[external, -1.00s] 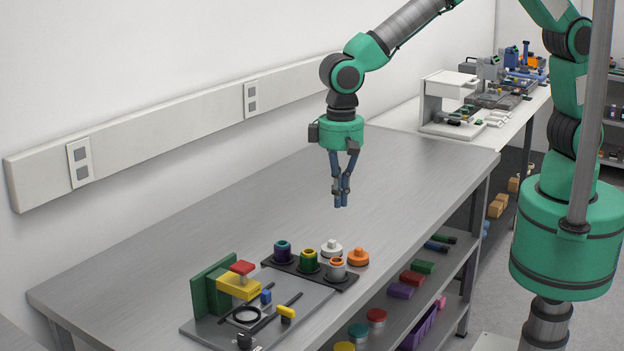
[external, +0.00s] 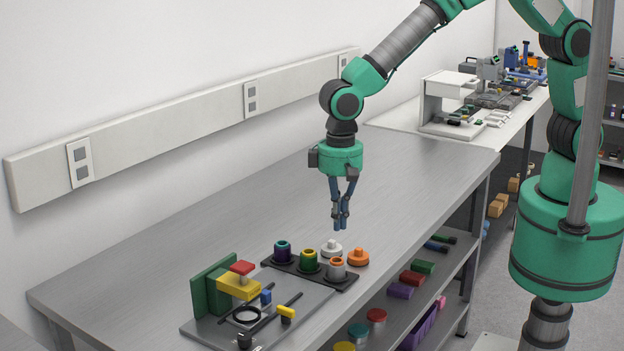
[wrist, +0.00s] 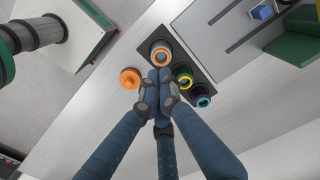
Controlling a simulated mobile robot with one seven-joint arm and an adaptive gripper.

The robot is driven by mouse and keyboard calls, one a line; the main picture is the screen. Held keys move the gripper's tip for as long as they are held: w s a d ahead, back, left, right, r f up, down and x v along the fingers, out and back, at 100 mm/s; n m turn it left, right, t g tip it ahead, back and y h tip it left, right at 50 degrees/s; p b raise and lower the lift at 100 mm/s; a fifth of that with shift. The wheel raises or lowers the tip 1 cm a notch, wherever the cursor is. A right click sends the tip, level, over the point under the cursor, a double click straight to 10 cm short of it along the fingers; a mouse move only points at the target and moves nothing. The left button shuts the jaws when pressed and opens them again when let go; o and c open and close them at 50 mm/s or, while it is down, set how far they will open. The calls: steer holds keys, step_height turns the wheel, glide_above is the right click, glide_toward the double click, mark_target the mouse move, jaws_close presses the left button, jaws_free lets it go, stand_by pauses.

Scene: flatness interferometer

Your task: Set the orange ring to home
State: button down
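Two things show orange. A grey cup with an orange ring at its top (external: 336,267) stands at the near right end of a black tray (external: 343,284); it also shows in the wrist view (wrist: 160,52). A stepped orange piece with a round knob (external: 358,258) stands on the bench just beyond the tray; it also shows in the wrist view (wrist: 129,78). I cannot tell from looks alone which is the task's ring. My gripper (external: 341,229) is above these pieces, fingertips together and empty. In the wrist view the fingertips (wrist: 160,76) appear between the orange piece and the tray.
Green-yellow (external: 309,261) and purple (external: 282,252) cups share the tray. Left is a grey plate (external: 200,327) with a green block (external: 210,290), yellow block and rods. The bench behind is clear.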

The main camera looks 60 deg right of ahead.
mark_target(342, 260)
step_height(342, 260, down, 8)
steer(key=shift+f, duration=0.1)
stand_by(0.4)
step_height(342, 260, down, 2)
steer(key=shift+s+d+f+b, duration=0.1)
steer(key=shift+b, duration=0.45)
steer(key=shift+d, duration=0.1)
steer(key=shift+s+d+f, duration=0.1)
steer(key=shift+s+f, duration=0.05)
steer(key=shift+r+p, duration=0.5)
steer(key=shift+r, duration=0.2)
step_height(342, 260, up, 14)
steer(key=p, duration=0.1)
steer(key=shift+w+a+p, duration=0.3)
steer(key=shift+a+p, duration=0.05)
